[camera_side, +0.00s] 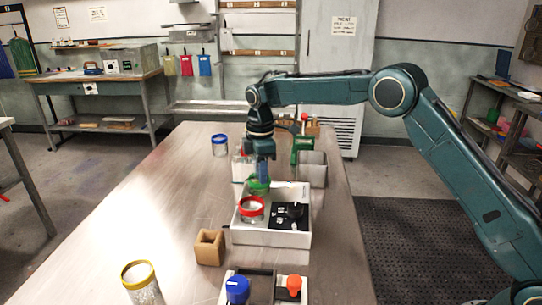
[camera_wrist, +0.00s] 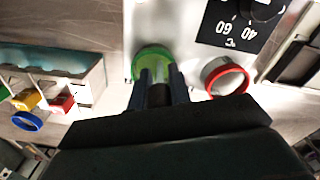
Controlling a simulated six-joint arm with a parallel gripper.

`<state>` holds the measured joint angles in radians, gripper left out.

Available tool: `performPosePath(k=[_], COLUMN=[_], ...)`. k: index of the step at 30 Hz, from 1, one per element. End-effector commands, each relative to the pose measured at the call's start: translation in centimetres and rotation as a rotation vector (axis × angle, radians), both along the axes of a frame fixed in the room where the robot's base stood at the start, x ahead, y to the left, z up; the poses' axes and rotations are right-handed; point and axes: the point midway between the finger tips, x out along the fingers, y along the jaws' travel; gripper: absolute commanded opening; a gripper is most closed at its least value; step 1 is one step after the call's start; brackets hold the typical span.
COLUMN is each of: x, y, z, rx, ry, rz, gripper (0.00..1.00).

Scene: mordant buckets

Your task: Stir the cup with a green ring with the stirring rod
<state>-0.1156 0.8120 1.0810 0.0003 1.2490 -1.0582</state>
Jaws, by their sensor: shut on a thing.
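My gripper (camera_side: 263,173) points down right above the cup with a green ring (camera_side: 258,187), which stands at the far left of a white hotplate (camera_side: 272,239). In the wrist view my gripper (camera_wrist: 158,88) is shut on a dark, round-ended piece, which I take as the top of the stirring rod (camera_wrist: 159,96). The rod's lower part is hidden by the fingers and the cup, so its depth in the cup cannot be told. The green ring (camera_wrist: 153,50) shows just beyond the fingertips in the wrist view.
A cup with a red ring (camera_side: 251,209) stands close by on the hotplate, near its dial (camera_wrist: 262,8). A blue-ringed cup (camera_side: 219,146) and yellow-ringed cup (camera_side: 140,278) stand on the table. The table's left is clear.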

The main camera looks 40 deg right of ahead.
Motion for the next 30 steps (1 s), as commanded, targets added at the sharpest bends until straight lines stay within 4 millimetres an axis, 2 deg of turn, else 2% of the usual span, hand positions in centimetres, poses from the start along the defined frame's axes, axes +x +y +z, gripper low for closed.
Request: performPosePath(k=[13, 30], x=[0.9, 2.2], y=[-1.3, -0.7], z=[-0.3, -0.3], rx=[-0.002, -0.001], ry=[0.004, 0.003], rz=[-0.007, -0.003], gripper=[0.0, 0.0])
